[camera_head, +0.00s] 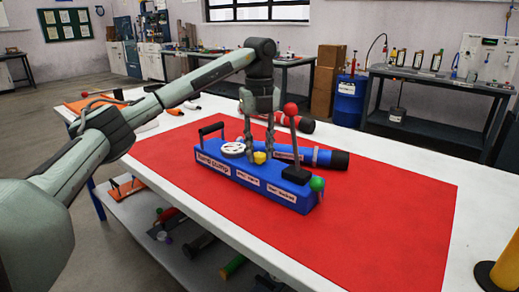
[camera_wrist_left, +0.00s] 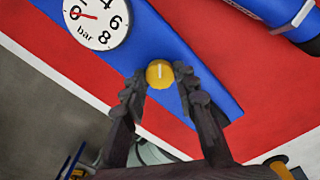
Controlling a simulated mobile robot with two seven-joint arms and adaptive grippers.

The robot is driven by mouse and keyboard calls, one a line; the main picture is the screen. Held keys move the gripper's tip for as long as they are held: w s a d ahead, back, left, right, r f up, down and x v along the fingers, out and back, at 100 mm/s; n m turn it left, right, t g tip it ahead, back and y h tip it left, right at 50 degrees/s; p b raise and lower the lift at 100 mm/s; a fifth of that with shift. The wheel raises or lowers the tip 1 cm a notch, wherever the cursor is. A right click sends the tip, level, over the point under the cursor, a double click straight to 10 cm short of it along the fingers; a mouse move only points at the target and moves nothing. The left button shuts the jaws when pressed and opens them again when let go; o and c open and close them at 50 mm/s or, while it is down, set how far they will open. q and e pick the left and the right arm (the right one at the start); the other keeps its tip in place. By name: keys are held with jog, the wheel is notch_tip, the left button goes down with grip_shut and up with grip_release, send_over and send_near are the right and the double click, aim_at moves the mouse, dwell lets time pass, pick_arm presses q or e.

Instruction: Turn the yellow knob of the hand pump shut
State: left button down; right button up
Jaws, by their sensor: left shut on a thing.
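The blue hand pump (camera_head: 245,183) lies on a red mat on the table, with a black carry handle, a round gauge, a lever with a red ball, and a green ball at its right end. My left gripper (camera_head: 260,156) points down over it, shut on the yellow knob (camera_head: 259,157). In the left wrist view the knob (camera_wrist_left: 159,74) sits between the fingertips, its white mark pointing along the fingers. The gauge (camera_wrist_left: 97,20) shows its needle near 0. My right gripper is in neither view.
A blue and black cylinder (camera_head: 315,156) lies behind the pump, and a red and black one (camera_head: 292,122) further back. The red mat (camera_head: 390,215) is clear to the right. A yellow post (camera_head: 502,265) stands at the lower right. The lever (camera_head: 293,140) rises close beside the gripper.

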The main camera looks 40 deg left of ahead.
aim_at(259, 155)
pick_arm(q)
jog(key=c, duration=1.2)
grip_release()
notch_tip(259, 155, up, 12)
jog(key=shift+r, duration=0.1)
jog(key=shift+s, duration=0.1)
